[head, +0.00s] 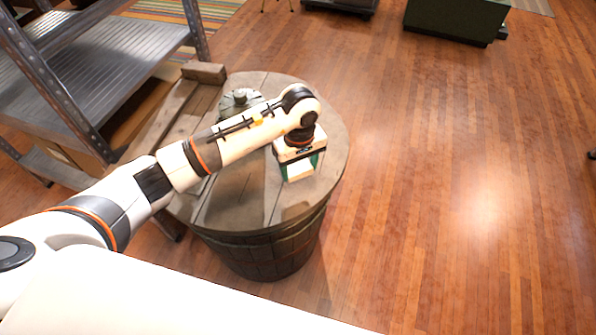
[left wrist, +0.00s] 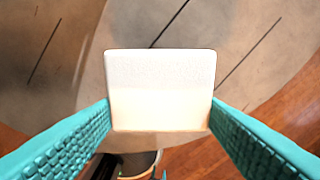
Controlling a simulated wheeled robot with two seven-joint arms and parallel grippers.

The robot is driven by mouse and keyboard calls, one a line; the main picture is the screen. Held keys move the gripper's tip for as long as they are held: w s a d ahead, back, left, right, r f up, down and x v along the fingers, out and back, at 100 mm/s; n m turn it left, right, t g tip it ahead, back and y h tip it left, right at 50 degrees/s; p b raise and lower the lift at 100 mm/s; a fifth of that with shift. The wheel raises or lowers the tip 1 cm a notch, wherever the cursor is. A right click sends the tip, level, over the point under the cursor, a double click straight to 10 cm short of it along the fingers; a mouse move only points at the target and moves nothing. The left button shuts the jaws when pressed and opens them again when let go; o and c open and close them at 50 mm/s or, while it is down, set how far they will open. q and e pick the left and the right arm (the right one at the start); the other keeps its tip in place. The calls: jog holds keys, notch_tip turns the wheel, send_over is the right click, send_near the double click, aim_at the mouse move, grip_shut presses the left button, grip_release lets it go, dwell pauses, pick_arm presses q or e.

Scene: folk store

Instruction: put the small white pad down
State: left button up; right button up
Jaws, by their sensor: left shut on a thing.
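The small white pad (left wrist: 160,90) is between the two teal fingers of my left gripper (left wrist: 160,118) in the left wrist view, with a finger against each side. In the head view the left gripper (head: 300,164) points down over the round wooden barrel top (head: 245,195), near its right side. The pad (head: 299,172) shows there as a pale patch below the wrist. I cannot tell whether the pad touches the wood or hangs just above it. My right gripper is not in either view.
A grey lidded pot (head: 240,98) stands on the barrel top behind my left forearm. A metal shelf (head: 70,75) and a wooden pallet-like piece (head: 190,110) are at the left. A dark green box (head: 455,20) stands at the back. The wooden floor (head: 450,180) at the right is clear.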

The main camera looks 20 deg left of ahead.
aim_at(299, 170)
pick_arm(q)
notch_tip(299, 170, down, 3)
jog(key=shift+r, duration=0.2)
jog(key=shift+f, duration=0.35)
jog(key=o, duration=0.9)
jog(key=shift+o, duration=0.2)
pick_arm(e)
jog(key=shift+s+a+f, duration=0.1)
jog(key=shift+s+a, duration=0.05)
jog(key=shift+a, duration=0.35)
pick_arm(q)
jog(key=shift+r, duration=0.3)
notch_tip(299, 170, up, 12)
jog(key=shift+f+b, duration=0.15)
jog(key=shift+b, duration=0.25)
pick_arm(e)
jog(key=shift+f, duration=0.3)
